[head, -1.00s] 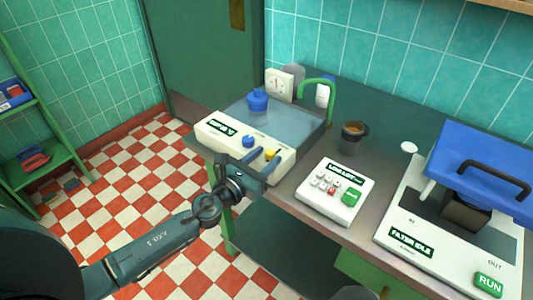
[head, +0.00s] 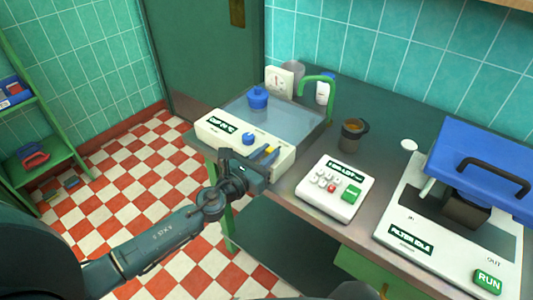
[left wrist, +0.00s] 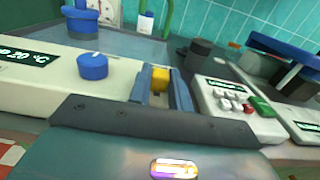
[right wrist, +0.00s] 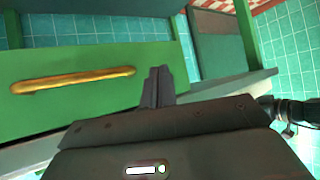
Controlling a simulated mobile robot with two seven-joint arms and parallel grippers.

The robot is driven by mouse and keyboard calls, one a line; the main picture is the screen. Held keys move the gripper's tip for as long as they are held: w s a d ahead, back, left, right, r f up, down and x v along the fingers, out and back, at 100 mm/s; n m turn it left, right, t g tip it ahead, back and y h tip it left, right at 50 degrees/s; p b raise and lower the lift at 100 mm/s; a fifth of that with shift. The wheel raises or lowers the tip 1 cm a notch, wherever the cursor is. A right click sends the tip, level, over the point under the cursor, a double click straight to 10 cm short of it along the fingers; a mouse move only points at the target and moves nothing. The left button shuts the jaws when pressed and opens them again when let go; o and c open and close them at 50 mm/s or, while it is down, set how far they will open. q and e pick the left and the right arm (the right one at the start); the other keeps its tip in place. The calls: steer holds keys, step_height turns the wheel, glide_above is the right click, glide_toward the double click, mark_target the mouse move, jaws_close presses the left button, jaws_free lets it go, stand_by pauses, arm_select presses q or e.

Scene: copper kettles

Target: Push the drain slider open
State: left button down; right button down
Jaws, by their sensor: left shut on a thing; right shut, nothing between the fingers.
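The drain slider is a small yellow knob (left wrist: 160,78) at the right end of the front of a cream sink unit (head: 225,137). In the left wrist view it sits between the fingers of my left gripper (left wrist: 163,88). My left gripper also shows in the head view (head: 268,154), reaching the unit's front from below left. It is shut on the yellow slider, and its fingers partly hide it. My right gripper (right wrist: 157,86) shows only in its own wrist view, shut and empty, in front of a green drawer front with a brass handle (right wrist: 73,80).
A blue knob (head: 249,139) and a small display lie left of the slider. A blue-lidded vessel (head: 258,97) stands on the sink's top. A green tap (head: 318,82) is behind. A keypad box (head: 330,188) and a brown cup (head: 354,133) stand to the right.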

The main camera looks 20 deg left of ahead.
mark_target(268, 153)
arm_select(q)
steer(key=x, duration=0.3)
steer(key=shift+w, duration=0.2)
steer(key=shift+r, duration=0.1)
steer(key=c, duration=1.6)
jaws_free()
steer(key=shift+c, duration=0.2)
steer(key=o, duration=0.4)
steer(key=shift+w+d, duration=0.1)
steer(key=shift+c, duration=0.2)
